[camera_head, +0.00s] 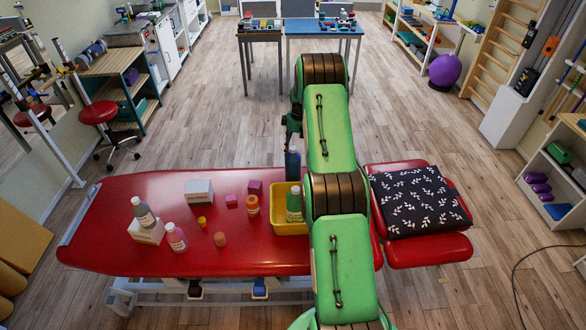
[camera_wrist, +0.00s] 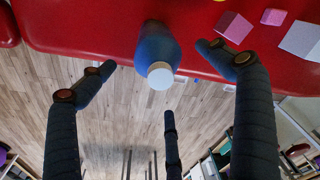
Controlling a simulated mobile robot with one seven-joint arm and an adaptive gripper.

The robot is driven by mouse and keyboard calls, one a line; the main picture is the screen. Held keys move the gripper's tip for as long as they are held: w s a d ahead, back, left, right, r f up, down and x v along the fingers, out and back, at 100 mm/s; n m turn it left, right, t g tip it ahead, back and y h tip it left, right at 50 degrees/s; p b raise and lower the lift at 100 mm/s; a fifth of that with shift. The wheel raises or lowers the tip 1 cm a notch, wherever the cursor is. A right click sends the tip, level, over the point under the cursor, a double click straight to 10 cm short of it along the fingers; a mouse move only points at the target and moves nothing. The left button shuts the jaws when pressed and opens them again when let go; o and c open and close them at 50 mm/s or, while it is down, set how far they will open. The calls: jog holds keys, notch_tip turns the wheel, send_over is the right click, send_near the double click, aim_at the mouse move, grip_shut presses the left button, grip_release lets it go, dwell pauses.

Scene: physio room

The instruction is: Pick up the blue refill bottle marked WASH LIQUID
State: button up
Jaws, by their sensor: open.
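The blue bottle (camera_head: 292,164) stands at the far edge of the red table (camera_head: 120,200), just behind the yellow bin; its lower part is hidden by the bin, and no label can be read. In the wrist view the blue bottle (camera_wrist: 157,45) shows its white cap pointing towards the camera. My gripper (camera_wrist: 156,57) is open, with one fingertip to each side of the bottle and a visible gap on both sides. A third finger shows below the cap. In the head view my arm mostly hides the gripper.
The yellow bin (camera_head: 286,229) holds a green bottle (camera_head: 294,205). Magenta blocks (camera_head: 255,187), an orange jar (camera_head: 252,206), a grey-white box (camera_head: 199,191) and other bottles stand to the left. A patterned black cushion (camera_head: 418,200) lies at right. The floor beyond the table is clear.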

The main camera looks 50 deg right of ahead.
aim_at(294, 148)
jog(key=shift+w+f, duration=0.2)
jog(key=shift+f, duration=1.45)
jog(key=shift+f, duration=0.15)
jog(key=shift+w+a+f+p, duration=0.15)
jog(key=shift+w+f, duration=0.1)
jog(key=shift+f, duration=0.95)
jog(key=shift+w+d+f+p, duration=0.1)
jog(key=shift+w+f+p, duration=0.1)
jog(key=shift+f, duration=1)
jog(key=shift+a, duration=0.1)
jog(key=c, duration=2)
